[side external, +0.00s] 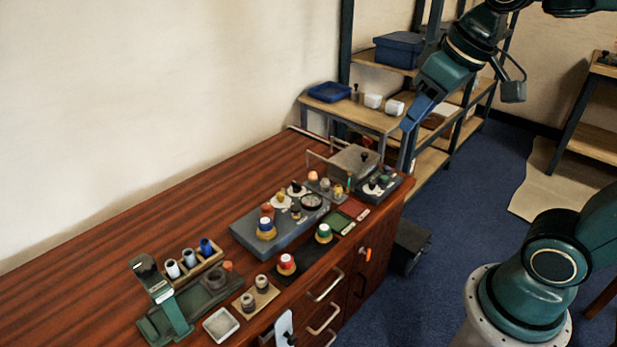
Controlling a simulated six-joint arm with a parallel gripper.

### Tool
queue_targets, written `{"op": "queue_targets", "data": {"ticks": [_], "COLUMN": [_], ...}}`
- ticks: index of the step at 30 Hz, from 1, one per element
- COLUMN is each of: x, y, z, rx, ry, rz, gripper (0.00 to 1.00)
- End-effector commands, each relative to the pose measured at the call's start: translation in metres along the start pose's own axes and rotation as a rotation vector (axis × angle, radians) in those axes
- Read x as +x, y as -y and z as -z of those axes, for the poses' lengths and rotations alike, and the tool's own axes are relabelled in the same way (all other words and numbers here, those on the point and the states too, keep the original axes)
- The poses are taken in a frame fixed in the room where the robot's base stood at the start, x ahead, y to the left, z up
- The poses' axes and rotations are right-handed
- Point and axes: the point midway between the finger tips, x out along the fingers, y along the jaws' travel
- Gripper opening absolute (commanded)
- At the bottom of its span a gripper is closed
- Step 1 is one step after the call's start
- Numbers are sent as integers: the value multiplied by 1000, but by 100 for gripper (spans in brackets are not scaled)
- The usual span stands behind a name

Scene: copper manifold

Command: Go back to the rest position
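My gripper (411,122) shows in the side view at the upper right. It points down and to the left, high in the picture in front of the shelf rack. Its blue end is narrow and seen edge-on, so I cannot tell whether its fingers are apart. Nothing held shows at its tip. It appears clear of the wooden bench (130,230). On the bench, a grey plate (246,233) carries several small round parts, including a blue, yellow and copper-coloured stack (266,228) and a dark ring (312,201).
A green stand (168,312), a rack of blue and white cylinders (190,262) and a small white tray (221,324) are at the near bench end. A grey box (354,160) is at the far end. Shelves (365,119) stand behind. Blue floor (470,210) is open at right.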

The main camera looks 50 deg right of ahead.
Motion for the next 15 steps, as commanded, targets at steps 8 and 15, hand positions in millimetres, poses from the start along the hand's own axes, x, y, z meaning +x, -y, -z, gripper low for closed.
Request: {"op": "queue_targets", "data": {"ticks": [8,15], "x": [0,3], "y": [6,8], "z": [-58,-80], "rx": [2,5], "ry": [-54,-74], "rz": [8,11], "gripper": [34,34]}}
